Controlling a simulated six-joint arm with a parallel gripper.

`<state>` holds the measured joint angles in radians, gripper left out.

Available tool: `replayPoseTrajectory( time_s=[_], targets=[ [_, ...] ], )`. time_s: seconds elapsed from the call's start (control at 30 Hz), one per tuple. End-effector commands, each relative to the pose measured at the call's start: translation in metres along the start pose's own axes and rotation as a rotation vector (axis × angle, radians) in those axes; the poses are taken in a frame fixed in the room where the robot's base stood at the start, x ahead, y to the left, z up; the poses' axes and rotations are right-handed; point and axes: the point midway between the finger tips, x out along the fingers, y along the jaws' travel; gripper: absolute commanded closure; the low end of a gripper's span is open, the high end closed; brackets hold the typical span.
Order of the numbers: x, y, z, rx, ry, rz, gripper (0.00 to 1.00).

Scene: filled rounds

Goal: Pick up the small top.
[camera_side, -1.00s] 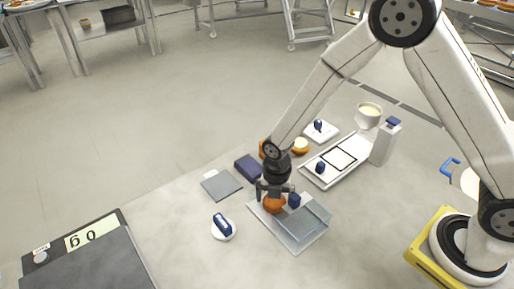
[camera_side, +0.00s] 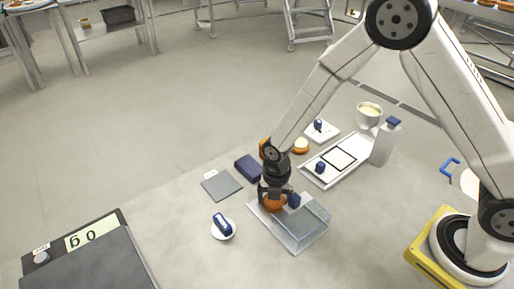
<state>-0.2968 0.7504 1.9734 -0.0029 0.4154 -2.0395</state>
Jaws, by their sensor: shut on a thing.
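The small top, an orange-brown round (camera_side: 274,208), is at the left end of a clear tray (camera_side: 312,232) on the table. My gripper (camera_side: 274,199) reaches down over it and is shut on it. The fingers cover its upper part. I cannot tell whether it still touches the tray floor. A small navy block (camera_side: 294,200) is just right of the gripper, at the tray.
A navy box (camera_side: 248,166) and a grey pad (camera_side: 221,185) lie left of my gripper. A white dish with a navy item (camera_side: 222,226) is at front left. Behind are an orange-and-cream round (camera_side: 300,146), a white tray (camera_side: 325,180) and a dispenser (camera_side: 384,145).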

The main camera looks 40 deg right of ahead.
Motion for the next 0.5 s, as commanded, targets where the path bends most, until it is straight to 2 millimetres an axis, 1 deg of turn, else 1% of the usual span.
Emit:
replayPoseTrajectory(
  time_s=[0.27, 0.37, 0.5],
  targets=[
    [-0.006, 0.001, 0.000, 0.000, -0.001, 0.002, 0.37],
    [-0.012, 0.001, 0.000, 0.000, -0.001, 0.002, 0.37],
    [-0.026, 0.001, 0.000, 0.000, -0.001, 0.003, 0.37]
  ],
)
